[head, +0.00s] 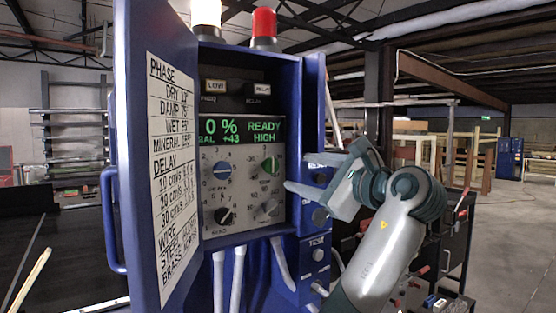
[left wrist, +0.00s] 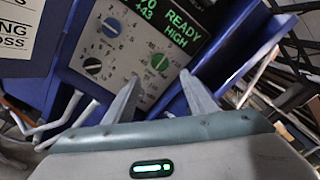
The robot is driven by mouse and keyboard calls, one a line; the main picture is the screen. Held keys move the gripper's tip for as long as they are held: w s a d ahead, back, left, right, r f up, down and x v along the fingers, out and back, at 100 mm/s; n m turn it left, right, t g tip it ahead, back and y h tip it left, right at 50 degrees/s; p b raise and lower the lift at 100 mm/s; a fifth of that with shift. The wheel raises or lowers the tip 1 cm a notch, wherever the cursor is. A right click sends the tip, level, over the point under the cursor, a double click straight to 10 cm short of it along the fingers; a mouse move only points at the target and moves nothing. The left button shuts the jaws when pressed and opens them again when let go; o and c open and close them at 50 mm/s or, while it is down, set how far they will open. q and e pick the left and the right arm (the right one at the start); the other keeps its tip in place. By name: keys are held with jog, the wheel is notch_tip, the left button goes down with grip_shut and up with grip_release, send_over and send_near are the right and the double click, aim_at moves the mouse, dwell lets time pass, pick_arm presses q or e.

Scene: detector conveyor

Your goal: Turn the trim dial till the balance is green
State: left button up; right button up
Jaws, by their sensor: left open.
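The blue control cabinet (head: 300,130) stands open, with a grey panel of several dials. Its screen (head: 240,132) reads 0 %, READY, BAL +43 and HIGH in green letters. A green dial (head: 268,168) is at the panel's upper right, a blue dial (head: 222,170) upper left, a black dial (head: 225,215) lower left and a grey dial (head: 270,208) lower right. Which is labelled trim is too small to read surely. My left gripper (head: 299,172) is open and empty, right of the dials. In the left wrist view the green dial (left wrist: 160,62) shows beyond and between its fingertips.
The open cabinet door (head: 150,60) with a printed chart stands left of the panel. A red lamp (head: 264,24) and a white lamp (head: 206,14) top the cabinet. Buttons marked TEST (head: 317,254) and others line its right side. Pipes hang below.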

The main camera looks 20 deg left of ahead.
aim_at(273, 166)
pick_arm(q)
jog(key=p+x, duration=0.4)
jog(key=x, duration=0.5)
jog(key=shift+w+a+r, duration=0.1)
jog(key=shift+w+a, duration=0.1)
jog(key=shift+a, duration=0.05)
jog(key=shift+w+a+p, duration=0.3)
jog(key=shift+a+p, duration=0.05)
jog(key=shift+p, duration=0.05)
jog(key=shift+c, duration=0.6)
jog(key=c, duration=0.9)
